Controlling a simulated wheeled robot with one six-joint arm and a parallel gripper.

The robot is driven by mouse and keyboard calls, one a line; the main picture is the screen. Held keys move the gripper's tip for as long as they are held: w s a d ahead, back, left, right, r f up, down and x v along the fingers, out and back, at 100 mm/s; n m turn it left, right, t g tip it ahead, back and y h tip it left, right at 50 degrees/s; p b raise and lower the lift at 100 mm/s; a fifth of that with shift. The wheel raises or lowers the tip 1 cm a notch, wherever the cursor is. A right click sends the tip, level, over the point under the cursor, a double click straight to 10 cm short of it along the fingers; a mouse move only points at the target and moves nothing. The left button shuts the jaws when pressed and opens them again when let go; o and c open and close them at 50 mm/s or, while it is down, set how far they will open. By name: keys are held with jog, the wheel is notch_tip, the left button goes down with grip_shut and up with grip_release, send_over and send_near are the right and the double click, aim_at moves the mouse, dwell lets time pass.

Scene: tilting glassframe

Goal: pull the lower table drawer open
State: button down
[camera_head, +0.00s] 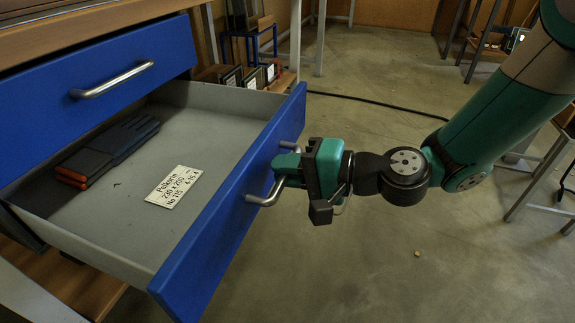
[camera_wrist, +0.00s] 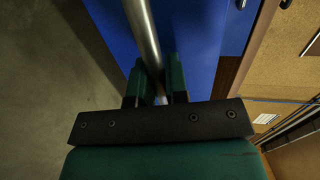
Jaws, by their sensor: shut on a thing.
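The lower table drawer (camera_head: 205,105) is pulled well out from the table, with its blue front (camera_head: 222,235) toward my arm and its grey inside in view. My gripper (camera_head: 280,172) is at the outer side of this front, shut on the drawer's metal bar handle (camera_head: 262,195). In the wrist view the handle (camera_wrist: 142,30) runs between the two green fingers of my gripper (camera_wrist: 156,85). The fingers hide part of the handle. The blue front (camera_wrist: 195,45) lies behind it.
A shut blue upper drawer (camera_head: 100,85) with its own handle sits above. A dark tool-like item (camera_head: 108,150) and a white label card (camera_head: 173,187) lie in the lower drawer. A black cable (camera_head: 375,102) crosses the floor. The floor (camera_head: 400,280) at front right is mostly clear.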

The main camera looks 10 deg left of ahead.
jog(key=c, duration=1.1)
grip_release()
jog(key=shift+p+v, duration=1.55)
jog(key=shift+v, duration=7.15)
jog(key=shift+f, duration=0.1)
